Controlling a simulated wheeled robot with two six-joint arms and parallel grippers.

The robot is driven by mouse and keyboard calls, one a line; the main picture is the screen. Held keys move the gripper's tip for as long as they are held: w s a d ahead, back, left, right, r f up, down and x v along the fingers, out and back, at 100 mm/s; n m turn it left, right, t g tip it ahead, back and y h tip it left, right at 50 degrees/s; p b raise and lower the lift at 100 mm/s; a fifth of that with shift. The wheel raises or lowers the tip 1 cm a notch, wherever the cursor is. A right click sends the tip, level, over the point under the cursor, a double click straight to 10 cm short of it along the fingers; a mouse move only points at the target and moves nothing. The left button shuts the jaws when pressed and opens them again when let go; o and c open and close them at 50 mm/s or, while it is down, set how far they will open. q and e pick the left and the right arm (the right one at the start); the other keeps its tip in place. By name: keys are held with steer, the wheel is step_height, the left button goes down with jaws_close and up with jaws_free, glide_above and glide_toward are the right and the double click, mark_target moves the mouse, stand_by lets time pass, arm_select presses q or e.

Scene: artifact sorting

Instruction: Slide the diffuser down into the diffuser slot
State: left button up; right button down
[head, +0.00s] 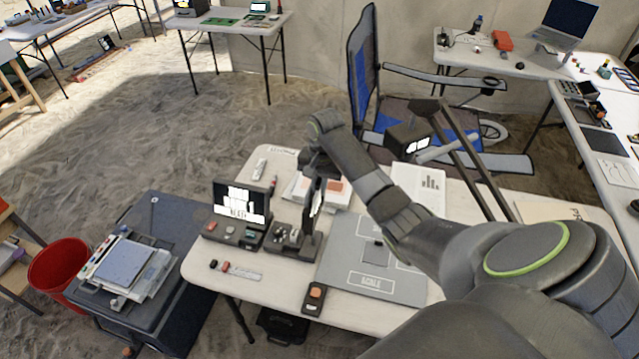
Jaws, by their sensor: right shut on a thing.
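My right gripper (317,168) points down over the middle of the white table, with its arm reaching in from the right. It is shut on a thin upright panel with a pale face (315,203), which I take to be the diffuser. The panel is small, seen nearly edge-on and partly hidden by dark parts. Just below it is a dark device (293,238) with small parts on its base. I cannot make out the diffuser slot, or whether the panel touches it. My left gripper is not in view.
A dark display unit (240,203) stands left of the panel. A grey mat marked SCALE (372,282) lies to its right, partly under my arm. A box lamp (408,141) stands behind. An orange-buttoned remote (315,297) lies at the front edge.

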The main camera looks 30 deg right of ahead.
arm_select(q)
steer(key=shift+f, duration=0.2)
arm_select(e)
steer(key=shift+f, duration=0.7)
